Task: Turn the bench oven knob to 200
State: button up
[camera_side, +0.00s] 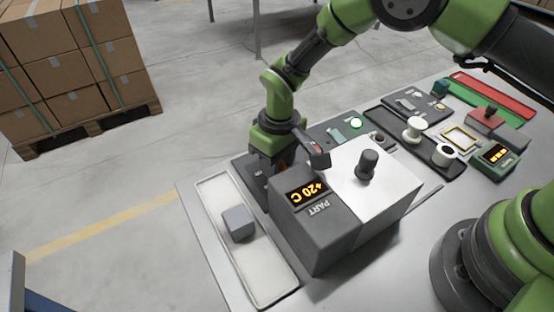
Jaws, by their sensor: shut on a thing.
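A dark grey and white box, which looks like the bench oven (325,228), stands at the front of the bench. Its display (307,192) reads +20 C in orange above the word PART. A dark upright knob-shaped piece (367,165) stands on its white top, clear of my gripper. My gripper (272,165) points down behind the box's left end, over a dark panel (243,168). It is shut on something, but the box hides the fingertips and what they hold. I cannot read a dial or a 200 mark.
A white tray (273,283) with a grey cube (238,223) lies to the left. Red and green strips lie far right. Boxes on a pallet stand on the floor.

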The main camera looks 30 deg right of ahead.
jog(key=shift+m, duration=0.7)
jog(key=o, duration=0.9)
jog(key=r, duration=1)
jog(key=shift+d, duration=0.25)
